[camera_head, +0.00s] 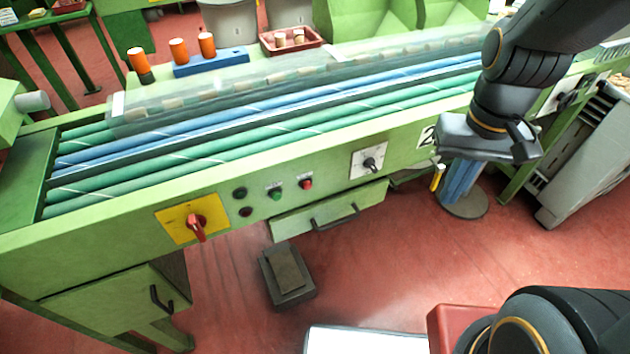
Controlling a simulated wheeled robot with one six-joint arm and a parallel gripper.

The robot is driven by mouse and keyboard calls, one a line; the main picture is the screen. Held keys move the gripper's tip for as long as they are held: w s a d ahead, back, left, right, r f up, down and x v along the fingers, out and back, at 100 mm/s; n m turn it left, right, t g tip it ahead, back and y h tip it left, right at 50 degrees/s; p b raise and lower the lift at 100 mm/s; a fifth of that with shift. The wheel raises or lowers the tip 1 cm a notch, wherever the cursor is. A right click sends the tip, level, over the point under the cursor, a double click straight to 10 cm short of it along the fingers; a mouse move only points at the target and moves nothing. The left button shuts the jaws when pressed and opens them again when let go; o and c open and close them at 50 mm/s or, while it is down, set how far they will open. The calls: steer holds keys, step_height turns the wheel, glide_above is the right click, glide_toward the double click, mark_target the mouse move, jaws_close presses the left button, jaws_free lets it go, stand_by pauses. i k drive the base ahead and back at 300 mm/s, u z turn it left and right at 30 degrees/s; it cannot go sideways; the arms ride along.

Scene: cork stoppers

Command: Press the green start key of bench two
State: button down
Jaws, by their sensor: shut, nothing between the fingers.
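The green start key (276,194) is a small round button on the front panel of the green bench (120,232). A plate with a "2" (427,136) is on the same panel, further right and partly covered by my gripper. A red key (306,184) sits just right of the green one. My gripper (490,150) is up and to the right of the keys, well apart from them, in front of the panel's right part. It is shut and empty; its fingertips are hard to make out. Nothing covers the green key.
A red rotary switch (196,226) on a yellow plate and a black selector knob (370,163) stick out of the panel. Below are a drawer (330,212) and a foot pedal (287,276). Cork stoppers lie under a clear cover on top. Space before the keys is clear.

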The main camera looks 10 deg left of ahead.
mark_target(277, 196)
steer(key=z, duration=2.05)
steer(key=i, duration=0.8)
steer(key=u, duration=3.25)
